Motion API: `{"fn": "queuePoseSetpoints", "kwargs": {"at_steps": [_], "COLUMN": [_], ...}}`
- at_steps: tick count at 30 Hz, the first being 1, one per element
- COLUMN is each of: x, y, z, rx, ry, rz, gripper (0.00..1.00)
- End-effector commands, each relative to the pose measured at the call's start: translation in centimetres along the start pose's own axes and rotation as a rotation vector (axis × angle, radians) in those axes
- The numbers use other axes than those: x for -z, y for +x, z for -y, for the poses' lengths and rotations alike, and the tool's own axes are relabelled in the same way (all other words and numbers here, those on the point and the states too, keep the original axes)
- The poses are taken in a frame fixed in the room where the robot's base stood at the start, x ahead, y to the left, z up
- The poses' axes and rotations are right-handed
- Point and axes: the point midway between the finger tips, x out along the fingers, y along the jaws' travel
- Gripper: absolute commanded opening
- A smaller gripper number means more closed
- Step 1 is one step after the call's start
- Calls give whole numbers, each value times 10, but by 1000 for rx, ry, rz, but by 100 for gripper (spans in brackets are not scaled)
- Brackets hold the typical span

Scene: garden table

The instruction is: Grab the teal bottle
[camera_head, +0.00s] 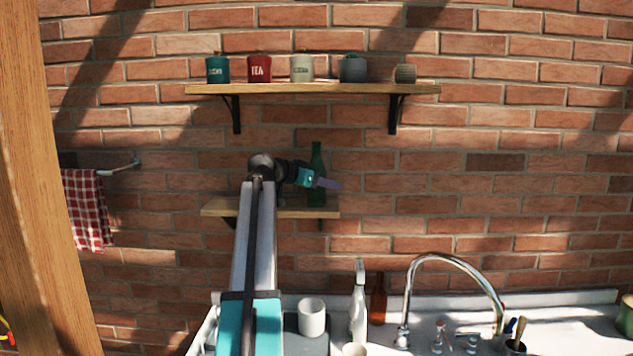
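The teal bottle (317,161), dark green-teal with a slim neck, stands upright on the small lower wall shelf (222,207), near its right end. My arm reaches up from the counter to the shelf. My gripper (333,184) points right and crosses in front of the bottle's middle in the picture. The bottle's neck shows above the gripper and its base below. The fingers overlap in this view, so their opening is not clear. I cannot tell whether they touch the bottle or are apart from it.
A long upper shelf (300,89) holds several canisters and pots. Below, a white mug (311,317), a white spray bottle (358,308) and a brown bottle (378,300) stand near the sink tap (440,256). A checked towel (86,210) hangs at left. A wooden post (40,180) edges the view.

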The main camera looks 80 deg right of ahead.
Motion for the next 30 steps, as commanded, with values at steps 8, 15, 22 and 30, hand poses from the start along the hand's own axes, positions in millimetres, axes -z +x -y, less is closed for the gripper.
{"fn": "queuePoseSetpoints", "kwargs": {"at_steps": [8,15,22,30], "x": [0,0,1,4], "y": [0,0,0,-1], "z": [0,0,0,0], "rx": [0,0,0,0], "ry": [0,0,0,0], "rz": [0,0,-1,-2], "gripper": [51,31,18,18]}}
